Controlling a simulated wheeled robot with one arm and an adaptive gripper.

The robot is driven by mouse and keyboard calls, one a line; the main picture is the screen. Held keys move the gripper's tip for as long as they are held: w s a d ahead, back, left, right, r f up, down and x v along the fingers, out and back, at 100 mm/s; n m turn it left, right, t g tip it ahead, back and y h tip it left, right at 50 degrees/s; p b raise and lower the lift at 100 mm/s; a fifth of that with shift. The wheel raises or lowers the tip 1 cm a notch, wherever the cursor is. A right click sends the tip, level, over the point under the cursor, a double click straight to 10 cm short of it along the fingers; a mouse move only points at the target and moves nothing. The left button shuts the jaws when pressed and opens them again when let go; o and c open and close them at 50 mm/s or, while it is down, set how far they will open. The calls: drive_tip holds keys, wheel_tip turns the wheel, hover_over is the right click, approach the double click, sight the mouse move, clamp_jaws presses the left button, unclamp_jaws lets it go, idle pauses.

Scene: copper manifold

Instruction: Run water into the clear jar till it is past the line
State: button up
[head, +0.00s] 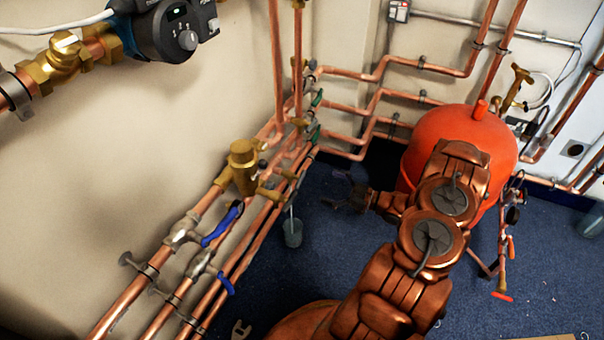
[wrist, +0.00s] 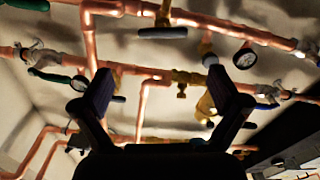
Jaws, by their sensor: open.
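A small clear, greyish jar (head: 292,232) stands on the blue floor below the copper pipes in the head view. A thin pale streak (head: 291,210) runs down into it from the brass fittings above; it looks like water, but I cannot be sure. The fill line and the level are too small to read. A brass tap (head: 270,193) sits on the pipes just above the jar. My gripper (head: 340,190) is open and empty, to the right of the jar and apart from it. In the wrist view, its spread fingers (wrist: 165,95) face pipes and valves; no jar shows there.
Blue lever handles (head: 222,226) and green handles (head: 317,98) sit along the left pipes. A red tank (head: 462,145) stands behind my arm. Another clear vessel (head: 592,222) is at the right edge. The wrist view shows a round gauge (wrist: 246,55) and a black-handled valve (wrist: 162,32).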

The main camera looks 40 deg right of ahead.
sight(303, 179)
drive_tip(key=shift+f+p+x, duration=0.15)
drive_tip(key=shift+p+x, duration=0.9)
drive_tip(key=shift+x, duration=1.45)
drive_tip(key=shift+f+p+x, duration=0.15)
drive_tip(key=shift+p+x, duration=0.85)
drive_tip(key=shift+x, duration=1.5)
drive_tip(key=shift+s+a, duration=0.1)
drive_tip(key=shift+a, duration=0.05)
